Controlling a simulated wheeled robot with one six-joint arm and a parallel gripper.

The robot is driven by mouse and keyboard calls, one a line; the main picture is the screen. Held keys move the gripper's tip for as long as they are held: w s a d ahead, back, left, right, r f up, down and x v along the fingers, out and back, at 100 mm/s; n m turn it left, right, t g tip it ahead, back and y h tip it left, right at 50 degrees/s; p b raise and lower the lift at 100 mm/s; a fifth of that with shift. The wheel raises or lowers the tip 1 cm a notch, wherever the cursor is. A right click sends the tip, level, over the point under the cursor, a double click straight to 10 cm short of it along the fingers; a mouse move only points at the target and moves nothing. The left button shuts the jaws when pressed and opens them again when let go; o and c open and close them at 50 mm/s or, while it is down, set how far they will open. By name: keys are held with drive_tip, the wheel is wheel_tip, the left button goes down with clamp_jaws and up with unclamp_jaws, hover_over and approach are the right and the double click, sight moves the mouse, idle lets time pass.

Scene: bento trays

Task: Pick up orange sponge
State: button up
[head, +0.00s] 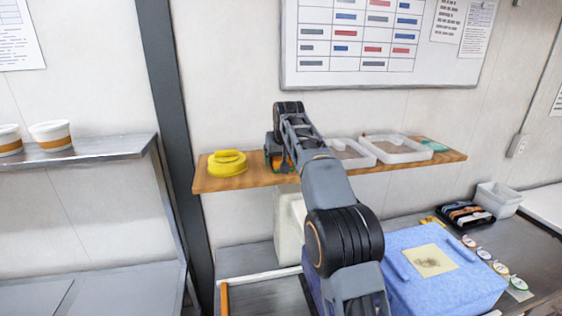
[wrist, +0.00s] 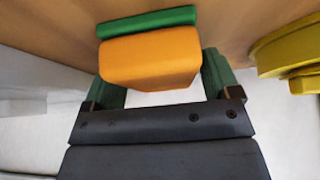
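The orange sponge (wrist: 150,60), with a green layer (wrist: 146,22) along its far edge, sits on the wooden shelf (wrist: 240,25) in the wrist view. My gripper (wrist: 160,80) is around it, with one green-padded finger at each side. The fingers stand wide apart, near the ends of the dark jaw bar. The sponge fills most of the gap and overlaps the left finger; whether the pads touch it is unclear. In the head view my gripper (head: 278,160) is over the shelf, and only a little of the sponge (head: 281,169) shows below it.
A yellow round object (head: 228,163) stands close by on the shelf; it also shows in the wrist view (wrist: 288,52). White trays (head: 398,150) stand right of my arm. Below are a blue box (head: 440,285) and a small white bin (head: 499,199).

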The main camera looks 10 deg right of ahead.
drive_tip(key=c, duration=0.7)
drive_tip(key=shift+r, duration=0.1)
drive_tip(key=shift+r, duration=0.45)
wheel_tip(320, 180, up, 3)
drive_tip(key=shift+f+p, duration=0.15)
drive_tip(key=shift+p, duration=0.75)
drive_tip(key=s+r, duration=0.3)
drive_tip(key=s+r+b, duration=0.1)
drive_tip(key=shift+s+d+r, duration=0.15)
drive_tip(key=shift+d+r, duration=0.15)
drive_tip(key=shift+d, duration=0.1)
drive_tip(key=s+d+r+b, duration=0.1)
drive_tip(key=s+r+b, duration=0.2)
drive_tip(key=s, duration=0.6)
drive_tip(key=shift+s+d+r, duration=0.25)
drive_tip(key=shift+d+r, duration=0.05)
drive_tip(key=shift+r, duration=0.5)
